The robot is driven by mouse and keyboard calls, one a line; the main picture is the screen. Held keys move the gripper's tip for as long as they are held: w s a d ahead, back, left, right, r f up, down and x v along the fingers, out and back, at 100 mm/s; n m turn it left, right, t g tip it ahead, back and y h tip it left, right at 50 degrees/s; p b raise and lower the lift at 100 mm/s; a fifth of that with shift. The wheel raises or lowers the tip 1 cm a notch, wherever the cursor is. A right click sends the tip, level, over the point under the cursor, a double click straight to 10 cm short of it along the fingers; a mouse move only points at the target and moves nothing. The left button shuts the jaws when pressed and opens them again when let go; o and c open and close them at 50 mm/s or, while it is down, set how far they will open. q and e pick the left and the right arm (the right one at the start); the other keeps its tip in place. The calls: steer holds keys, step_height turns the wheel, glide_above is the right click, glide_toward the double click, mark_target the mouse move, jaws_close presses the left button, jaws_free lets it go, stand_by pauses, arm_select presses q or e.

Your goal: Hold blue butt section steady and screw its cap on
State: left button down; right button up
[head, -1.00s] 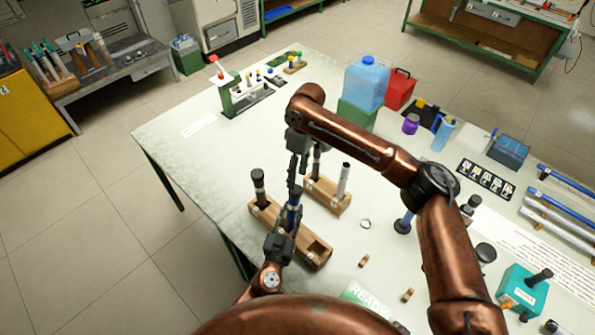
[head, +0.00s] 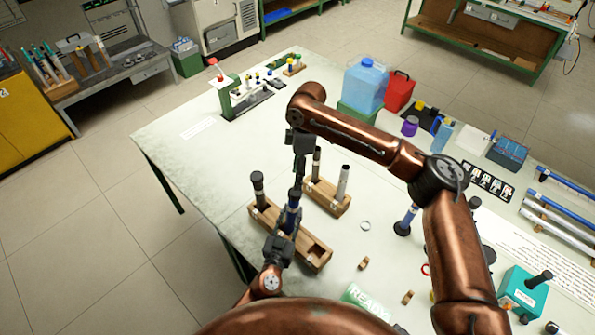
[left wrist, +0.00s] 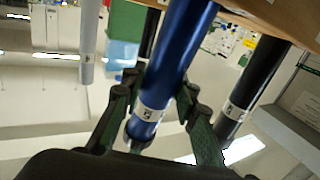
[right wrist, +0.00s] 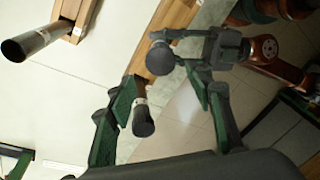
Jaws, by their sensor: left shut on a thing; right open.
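The blue butt section (head: 292,214) stands in the front wooden block (head: 318,257), with a dark cap (head: 295,192) on its top end. How tightly the cap sits cannot be told. My left gripper (head: 281,240) is shut around the blue section, whose blue tube (left wrist: 170,75) runs between the fingers in the left wrist view. My right gripper (head: 299,178) is open just above the cap, fingers pointing down. In the right wrist view the round cap top (right wrist: 160,58) lies ahead of the spread right fingers (right wrist: 165,125), apart from them.
A black section (head: 258,187) stands at the left end of the same block. A second wooden block (head: 328,199) behind holds a dark and a silver section (head: 343,181). A metal ring (head: 365,225) and small wooden pieces (head: 363,263) lie on the table to the right.

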steer(key=f, duration=0.4)
steer(key=s+f, duration=0.1)
steer(key=f, duration=0.1)
steer(key=shift+a+f, duration=0.35)
steer(key=shift+a, duration=0.05)
steer(key=shift+c, duration=0.7)
steer(key=c, duration=1.1)
steer(key=o, duration=1.4)
steer(key=r, duration=0.4)
steer(key=w+d+r, duration=0.1)
steer(key=r, duration=0.3)
steer(key=w+r, duration=0.1)
steer(key=r, duration=0.2)
steer(key=shift+d+r, duration=0.15)
steer(key=shift+r, duration=0.25)
